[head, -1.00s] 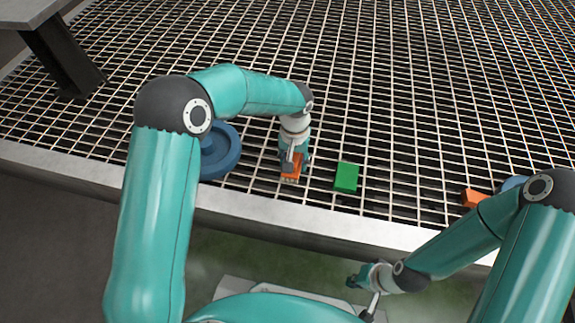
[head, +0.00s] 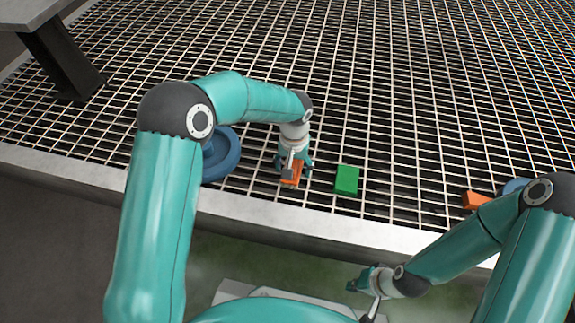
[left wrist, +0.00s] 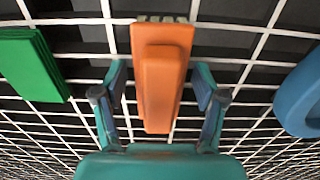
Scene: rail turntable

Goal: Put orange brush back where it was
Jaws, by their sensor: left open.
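The orange brush (head: 291,178) lies on the metal grate, just left of the green block. In the left wrist view the brush (left wrist: 162,75) has an orange body with a raised handle and pale bristles at its far end. My left gripper (head: 293,166) is open and low over the brush. Its fingers (left wrist: 159,80) stand on either side of the handle, with a visible gap on each side. My right gripper (head: 356,284) hangs in front of the grate's near edge, away from the objects; its jaws are too small to judge.
A green block (head: 347,181) lies to the right of the brush. A blue round object (head: 225,155) is to the left, partly behind my left arm. At the right are another orange piece (head: 474,201) and a blue object (head: 514,185). The grate (head: 400,90) behind is clear.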

